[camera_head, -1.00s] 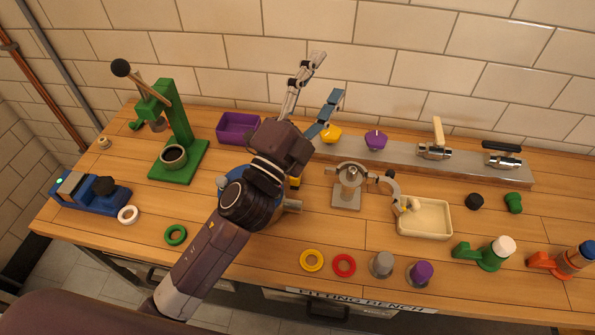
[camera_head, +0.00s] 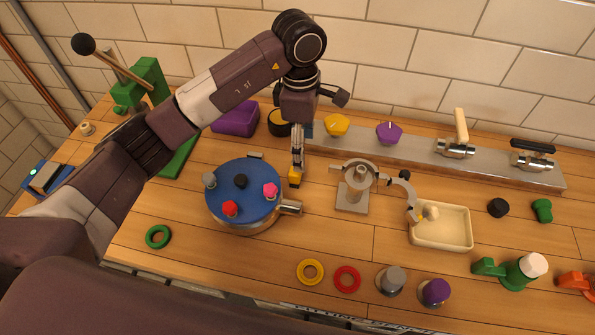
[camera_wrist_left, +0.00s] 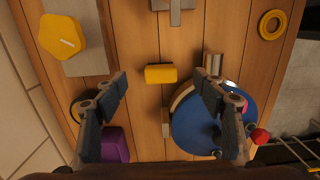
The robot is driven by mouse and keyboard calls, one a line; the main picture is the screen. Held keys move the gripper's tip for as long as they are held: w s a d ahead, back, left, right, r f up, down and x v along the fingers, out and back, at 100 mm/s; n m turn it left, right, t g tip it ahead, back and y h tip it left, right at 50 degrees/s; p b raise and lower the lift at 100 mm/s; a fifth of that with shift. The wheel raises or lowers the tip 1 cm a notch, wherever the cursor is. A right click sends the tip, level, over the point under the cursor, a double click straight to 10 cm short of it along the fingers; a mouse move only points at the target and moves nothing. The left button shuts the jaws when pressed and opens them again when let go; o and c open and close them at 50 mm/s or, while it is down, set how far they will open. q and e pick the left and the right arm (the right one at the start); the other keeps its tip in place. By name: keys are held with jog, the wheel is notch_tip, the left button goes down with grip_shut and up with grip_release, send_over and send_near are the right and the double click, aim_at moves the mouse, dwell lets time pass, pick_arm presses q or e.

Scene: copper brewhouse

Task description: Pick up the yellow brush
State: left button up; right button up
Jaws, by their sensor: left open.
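The yellow brush (camera_head: 295,179) stands on the bench just right of the blue-lidded round vessel (camera_head: 250,201). In the left wrist view the brush shows as a yellow block (camera_wrist_left: 160,74) on bare wood. My left gripper (camera_head: 297,155) points down right above it in the head view. In the wrist view its fingers (camera_wrist_left: 161,80) are spread wide, one on each side of the brush with clear gaps. The brush is not held. The brush's lower part and its exact distance below the fingertips cannot be told. My right gripper is not in view.
The vessel's blue lid (camera_wrist_left: 197,128) is close to one finger. A metal rail (camera_head: 410,150) with yellow and purple knobs runs behind. A clamp stand (camera_head: 352,197) is to the right, then a cream tray (camera_head: 440,247). A purple bin (camera_head: 236,120) sits behind.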

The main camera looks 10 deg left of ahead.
aim_at(296, 173)
pick_arm(q)
jog(key=shift+w+a+f, duration=0.15)
jog(key=shift+a+f, duration=0.35)
jog(key=shift+f, duration=0.15)
jog(key=shift+a+f+y, duration=0.1)
jog(key=shift+a+y, duration=0.05)
jog(key=shift+y, duration=0.15)
notch_tip(296, 173, down, 2)
jog(key=shift+f+p, duration=0.1)
jog(key=shift+p, duration=0.45)
jog(key=f, duration=0.1)
jog(key=f+p, duration=0.1)
jog(key=f, duration=0.1)
jog(key=f+p, duration=0.1)
jog(key=shift+s+a+f, duration=0.2)
jog(key=shift+a, duration=0.05)
jog(key=shift+f, duration=0.35)
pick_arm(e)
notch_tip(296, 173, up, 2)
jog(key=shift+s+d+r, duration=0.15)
pick_arm(q)
jog(key=shift+c, duration=0.2)
jog(key=c, duration=1.3)
jog(key=shift+o, duration=0.2)
jog(key=shift+w, duration=0.1)
